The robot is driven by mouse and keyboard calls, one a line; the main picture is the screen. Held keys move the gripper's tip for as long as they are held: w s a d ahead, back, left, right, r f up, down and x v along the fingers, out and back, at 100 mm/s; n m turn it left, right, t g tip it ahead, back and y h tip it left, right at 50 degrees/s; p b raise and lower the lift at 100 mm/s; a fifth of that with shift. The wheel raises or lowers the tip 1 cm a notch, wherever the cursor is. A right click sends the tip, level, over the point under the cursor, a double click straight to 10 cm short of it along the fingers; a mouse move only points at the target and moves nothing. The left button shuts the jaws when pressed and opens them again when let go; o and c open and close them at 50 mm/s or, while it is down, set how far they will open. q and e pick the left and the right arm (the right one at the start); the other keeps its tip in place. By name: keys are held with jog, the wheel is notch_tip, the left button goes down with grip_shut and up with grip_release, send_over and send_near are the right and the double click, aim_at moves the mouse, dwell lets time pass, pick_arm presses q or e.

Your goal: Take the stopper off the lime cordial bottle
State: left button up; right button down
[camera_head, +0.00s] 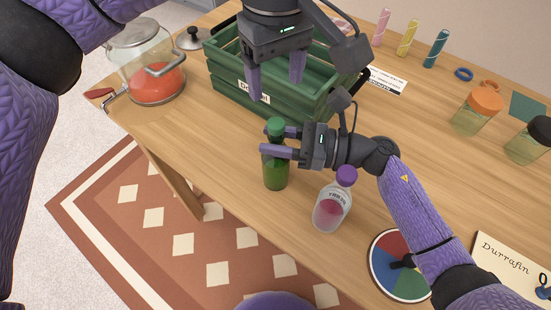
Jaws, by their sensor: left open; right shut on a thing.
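A green bottle (276,172) with a green stopper (276,127) in its top stands upright near the front edge of the wooden table. I take it for the lime cordial bottle; no label shows. My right gripper (265,141) comes from the right and is shut on the bottle's upper part, below the stopper. Its fingers hide part of the neck. My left gripper (276,89) is open and empty, pointing down, above and slightly behind the stopper and in front of the green crate.
A green slatted crate (225,83) stands behind the bottle. A purple-capped bottle (331,210) with pink liquid stands close on the right, by a coloured disc (385,272). A glass jar (157,80) with red contents is at left. Orange- and black-lidded jars (472,116) stand far right.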

aim_at(275, 122)
pick_arm(q)
jog(key=shift+o, duration=0.3)
jog(key=shift+a+n, duration=0.1)
jog(key=shift+n, duration=0.2)
jog(key=shift+s+a+r+n+h, duration=0.15)
jog(key=shift+n+h, duration=0.1)
jog(key=shift+n, duration=0.3)
jog(key=shift+s+a+r+n+h, duration=0.1)
jog(key=shift+n+h, duration=0.15)
jog(key=shift+n, duration=0.3)
jog(key=s+a+r+n+t+h, duration=0.2)
jog(key=a+r+n+h, duration=0.15)
jog(key=n, duration=0.95)
jog(key=shift+n+y, duration=0.25)
jog(key=shift+n, duration=0.05)
jog(key=x, duration=1.2)
jog(key=shift+w+a+f, duration=0.15)
jog(key=shift+f, duration=0.15)
grip_shut()
pick_arm(e)
jog(key=shift+f, duration=0.1)
